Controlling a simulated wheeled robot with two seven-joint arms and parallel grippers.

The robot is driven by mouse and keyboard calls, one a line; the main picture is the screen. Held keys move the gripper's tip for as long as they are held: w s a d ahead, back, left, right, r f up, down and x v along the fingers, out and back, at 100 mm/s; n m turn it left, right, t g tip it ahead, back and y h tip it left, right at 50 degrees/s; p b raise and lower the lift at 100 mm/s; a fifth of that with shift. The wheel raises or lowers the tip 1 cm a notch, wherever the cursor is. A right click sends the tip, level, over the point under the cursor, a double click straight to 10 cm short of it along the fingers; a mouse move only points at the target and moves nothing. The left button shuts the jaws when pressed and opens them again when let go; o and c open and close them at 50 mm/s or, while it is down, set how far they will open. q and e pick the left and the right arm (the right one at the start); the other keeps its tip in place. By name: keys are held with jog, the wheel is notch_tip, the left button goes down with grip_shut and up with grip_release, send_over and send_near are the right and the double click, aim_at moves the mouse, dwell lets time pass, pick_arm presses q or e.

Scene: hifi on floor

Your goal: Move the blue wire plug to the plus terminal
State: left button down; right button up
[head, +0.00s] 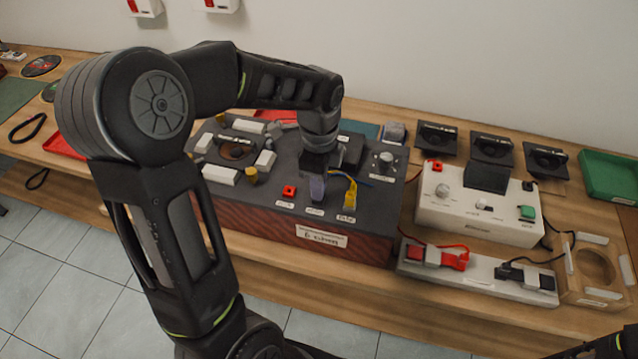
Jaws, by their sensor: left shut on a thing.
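My left gripper (318,175) points down over the dark top of the red-sided box (300,235). It is shut on a blue-purple piece, which looks like the blue wire plug (317,189), upright near the box's front edge. The fingers and wrist hide its upper part. A blue wire (357,181) runs from beside it to the right. A red terminal (289,190) sits left of the plug and a yellow plug (350,196) right of it. Small white labels lie in front of them, too small to read. I cannot tell whether the plug touches a socket.
A white power unit (470,205) with knobs stands to the right, with a strip of red and black clips (475,272) in front. A wooden frame (597,270) and a green tray (610,176) are further right. Part of my right arm shows at the lower right corner.

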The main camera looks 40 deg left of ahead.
pick_arm(q)
jog(key=shift+r, duration=0.3)
jog(key=shift+r+p, duration=1.45)
jog(key=shift+r, duration=0.1)
jog(key=shift+a, duration=0.1)
jog(key=shift+s+a+f, duration=0.15)
jog(key=shift+a+f, duration=0.05)
jog(key=shift+a, duration=0.1)
jog(key=shift+n, duration=0.7)
jog(key=a+b, duration=0.1)
jog(key=a, duration=0.1)
jog(key=s+a+b, duration=0.1)
jog(key=a, duration=0.1)
jog(key=shift+a+r, duration=0.1)
jog(key=shift+a, duration=0.3)
jog(key=r, duration=0.1)
jog(key=s+a+r+m, duration=0.1)
jog(key=shift+r, duration=0.3)
jog(key=shift+f, duration=0.1)
